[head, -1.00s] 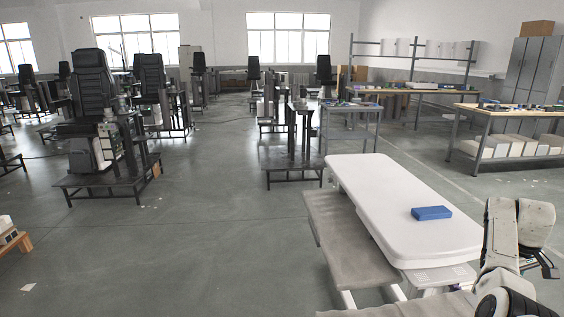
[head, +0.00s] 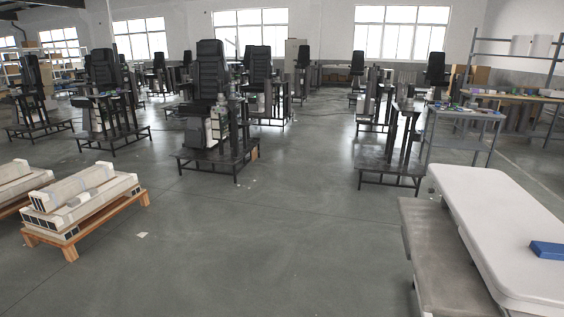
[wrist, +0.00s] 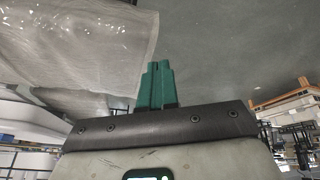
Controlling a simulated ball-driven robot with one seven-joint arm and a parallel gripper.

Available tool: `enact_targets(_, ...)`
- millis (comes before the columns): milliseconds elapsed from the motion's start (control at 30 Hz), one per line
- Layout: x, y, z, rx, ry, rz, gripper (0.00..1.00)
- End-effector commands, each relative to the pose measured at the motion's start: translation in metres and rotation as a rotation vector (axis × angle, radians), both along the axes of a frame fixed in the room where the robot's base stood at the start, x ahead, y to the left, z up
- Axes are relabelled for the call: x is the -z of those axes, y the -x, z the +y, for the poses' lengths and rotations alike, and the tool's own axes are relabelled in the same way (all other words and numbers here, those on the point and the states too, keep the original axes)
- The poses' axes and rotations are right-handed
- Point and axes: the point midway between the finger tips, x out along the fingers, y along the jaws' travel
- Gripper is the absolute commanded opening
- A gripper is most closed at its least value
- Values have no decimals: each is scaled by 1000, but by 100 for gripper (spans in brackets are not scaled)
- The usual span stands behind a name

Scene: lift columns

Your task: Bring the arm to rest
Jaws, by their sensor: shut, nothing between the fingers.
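My gripper (wrist: 158,84) shows in the wrist view as two green fingers pressed together, with nothing between them. Bare grey floor lies beyond its tips. My arm and gripper are out of the head view.
A white table (head: 500,215) with a blue block (head: 546,249) on it stands at the right, beside a lower grey bench (head: 440,260). Lift columns with black chairs (head: 209,75) stand further back. Wooden pallets with long profiles (head: 85,205) lie at the left. The middle floor is clear.

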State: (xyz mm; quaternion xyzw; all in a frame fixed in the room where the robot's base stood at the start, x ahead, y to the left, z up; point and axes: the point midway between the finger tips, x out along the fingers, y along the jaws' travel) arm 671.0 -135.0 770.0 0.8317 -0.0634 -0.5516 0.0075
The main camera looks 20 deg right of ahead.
Motion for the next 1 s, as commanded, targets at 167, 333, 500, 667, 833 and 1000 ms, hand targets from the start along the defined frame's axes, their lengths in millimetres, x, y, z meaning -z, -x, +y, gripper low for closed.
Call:
enact_targets(167,-14,26,55,-80,-57,-36,0)
enact_targets(333,-9,66,66,-85,-82,58,0)
enact_targets(500,9,112,60,-64,-84,211,0)
enact_targets(667,17,138,57,-53,-85,299,0)
enact_targets(833,18,140,57,-52,-85,306,0)
enact_targets(1000,18,140,57,-52,-85,306,0)
